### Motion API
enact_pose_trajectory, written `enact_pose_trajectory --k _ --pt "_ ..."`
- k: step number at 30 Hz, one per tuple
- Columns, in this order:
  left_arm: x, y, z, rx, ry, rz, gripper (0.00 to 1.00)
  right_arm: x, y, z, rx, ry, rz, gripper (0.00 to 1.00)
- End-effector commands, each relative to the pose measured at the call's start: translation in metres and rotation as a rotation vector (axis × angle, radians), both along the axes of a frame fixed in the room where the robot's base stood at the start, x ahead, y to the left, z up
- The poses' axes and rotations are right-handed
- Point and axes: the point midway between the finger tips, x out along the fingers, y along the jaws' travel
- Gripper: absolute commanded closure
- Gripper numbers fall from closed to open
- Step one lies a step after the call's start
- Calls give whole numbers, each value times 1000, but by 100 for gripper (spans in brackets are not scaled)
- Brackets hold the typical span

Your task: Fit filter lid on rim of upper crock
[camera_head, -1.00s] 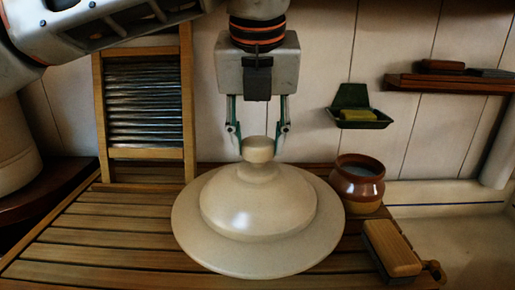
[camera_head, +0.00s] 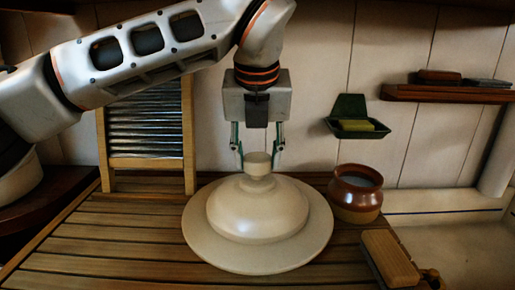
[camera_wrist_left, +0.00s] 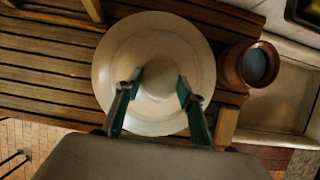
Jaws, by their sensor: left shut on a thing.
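The filter lid (camera_head: 235,212) is a wide cream disc with a dome and a round knob, roughly level over the slatted wooden counter. My left gripper (camera_head: 257,161) points down from above and is shut on the lid's knob. In the left wrist view the lid (camera_wrist_left: 120,62) lies below the fingers of the left gripper (camera_wrist_left: 155,95), which stand on both sides of the knob. I cannot tell whether the lid touches the counter. A cream rounded vessel (camera_head: 22,180), possibly the upper crock, stands at the left edge, mostly hidden behind my arm. My right gripper is not in view.
A brown glazed jar (camera_head: 356,196) stands close right of the lid. A wooden brush (camera_head: 390,258) lies in front of the jar. A washboard (camera_head: 146,140) leans at the wall behind. A green soap dish (camera_head: 357,127) and a shelf (camera_head: 445,93) are on the wall. The front-left counter slats are clear.

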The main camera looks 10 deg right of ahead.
Motion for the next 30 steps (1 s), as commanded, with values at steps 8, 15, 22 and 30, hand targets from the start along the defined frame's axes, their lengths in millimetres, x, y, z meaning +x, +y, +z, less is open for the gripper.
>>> enact_pose_trajectory --k 8,15,22,30 --pt "0 -1 -30 -3 0 -2 100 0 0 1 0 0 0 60" --pt "4 -1 -35 -3 -2 -1 100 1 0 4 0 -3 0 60" --pt "4 -1 -36 -3 -2 -1 100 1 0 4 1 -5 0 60" --pt "3 -1 -39 -1 2 0 45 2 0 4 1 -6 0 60"
